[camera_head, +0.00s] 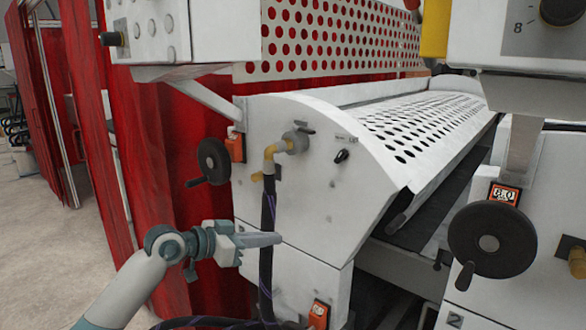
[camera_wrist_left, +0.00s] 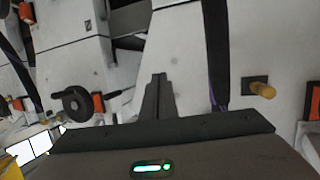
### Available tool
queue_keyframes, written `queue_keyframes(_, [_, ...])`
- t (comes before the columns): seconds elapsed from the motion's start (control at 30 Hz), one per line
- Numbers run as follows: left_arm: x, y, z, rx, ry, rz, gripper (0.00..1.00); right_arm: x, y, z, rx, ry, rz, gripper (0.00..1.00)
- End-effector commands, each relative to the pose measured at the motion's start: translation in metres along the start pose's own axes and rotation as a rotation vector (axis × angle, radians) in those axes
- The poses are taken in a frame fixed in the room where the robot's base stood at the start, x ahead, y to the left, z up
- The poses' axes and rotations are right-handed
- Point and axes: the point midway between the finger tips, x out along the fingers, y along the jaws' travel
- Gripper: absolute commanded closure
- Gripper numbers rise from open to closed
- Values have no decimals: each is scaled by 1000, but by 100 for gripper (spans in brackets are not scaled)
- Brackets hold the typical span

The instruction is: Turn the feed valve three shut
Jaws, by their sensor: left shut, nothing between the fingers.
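A grey valve body (camera_head: 295,142) with a yellow elbow sits on the white end panel in the head view, and a dark hose (camera_head: 268,215) runs down from it. I cannot read a number three on any of these. My left gripper (camera_head: 277,240) is shut and empty, in front of the panel, below the elbow and apart from it. In the left wrist view its closed fingers (camera_wrist_left: 158,95) point at white panels, and a yellow knob (camera_wrist_left: 263,90) on a dark plate is right of them. My right gripper is out of view.
A black handwheel (camera_head: 213,161) is left of the valve, and a larger one (camera_head: 492,240) stands at right. A perforated white cover (camera_head: 420,120) slopes away behind the panel. Red curtains (camera_head: 95,110) hang at left. Open floor (camera_head: 35,240) lies left.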

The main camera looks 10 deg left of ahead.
Motion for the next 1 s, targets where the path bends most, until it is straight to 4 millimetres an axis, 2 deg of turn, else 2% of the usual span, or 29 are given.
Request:
queue_keyframes(0.03, [-7,-14,-31,10,35,-4,100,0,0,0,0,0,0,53])
queue_keyframes(0.2, [-35,-46,-119,19,154,-8,100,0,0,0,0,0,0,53])
queue_keyframes(0.3, [-52,-60,-160,19,211,-11,100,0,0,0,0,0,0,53])
queue_keyframes(0.4, [-66,-68,-188,19,253,-15,100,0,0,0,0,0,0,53])
queue_keyframes(0.57, [-76,-74,-208,16,283,-17,100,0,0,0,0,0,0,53])
queue_keyframes(1.0, [-74,-74,-209,15,283,-16,100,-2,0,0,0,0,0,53])
